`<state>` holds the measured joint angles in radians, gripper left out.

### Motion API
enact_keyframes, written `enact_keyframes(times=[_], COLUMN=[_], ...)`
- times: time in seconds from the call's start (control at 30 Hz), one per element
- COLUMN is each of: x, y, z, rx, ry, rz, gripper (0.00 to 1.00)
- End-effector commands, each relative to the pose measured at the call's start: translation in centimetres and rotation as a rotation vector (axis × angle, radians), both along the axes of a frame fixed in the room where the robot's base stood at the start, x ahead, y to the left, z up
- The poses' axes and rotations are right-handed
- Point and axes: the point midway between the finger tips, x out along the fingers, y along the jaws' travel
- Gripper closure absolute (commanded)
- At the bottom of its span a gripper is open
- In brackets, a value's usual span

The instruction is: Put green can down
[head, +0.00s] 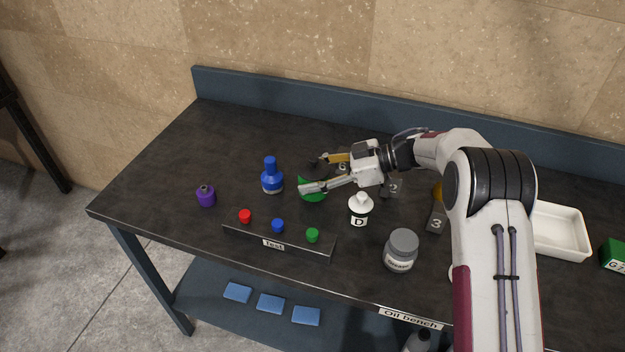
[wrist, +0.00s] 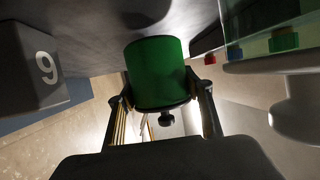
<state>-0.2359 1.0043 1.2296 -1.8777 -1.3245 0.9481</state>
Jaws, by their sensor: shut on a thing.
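The green can (head: 313,188) is near the middle of the bench, between the fingers of my gripper (head: 311,175). In the wrist view the green can (wrist: 156,72) fills the middle, its black knob pointing toward the gripper's palm. The fingers of my gripper (wrist: 162,92) press on both sides of it. The fingers hide part of the can in the head view. I cannot tell whether its base touches the bench.
A blue bottle (head: 271,178) stands just left of the can, and a purple bottle (head: 206,196) farther left. The Test rack (head: 297,246) with red, blue and green caps lies in front. A white-topped bottle D (head: 360,211), numbered blocks and a grey jar (head: 401,251) are to the right.

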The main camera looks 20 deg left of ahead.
Motion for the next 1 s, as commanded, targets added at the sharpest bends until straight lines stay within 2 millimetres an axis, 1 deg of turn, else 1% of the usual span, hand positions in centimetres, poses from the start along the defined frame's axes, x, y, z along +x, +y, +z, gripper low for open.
enact_keyframes(times=[0.1, 0.2, 0.67, 0.7, 0.73, 1.0], x=[0.0, 0.0, 0.0, 0.0, 0.0, 0.0], y=[0.0, 0.0, 0.0, 0.0, 0.0, 0.0], z=[-1.1, -1.6, -1.9, -2.0, -2.0, -1.9], rx=[0.001, 0.001, 0.0, 0.0, 0.0, 0.0], ry=[0.0, 0.0, 0.0, 0.0, 0.0, 0.0], rz=[-0.001, -0.001, -0.001, -0.001, -0.001, 0.0], gripper=[0.82, 0.82, 0.82, 0.4, 0.33, 0.33])
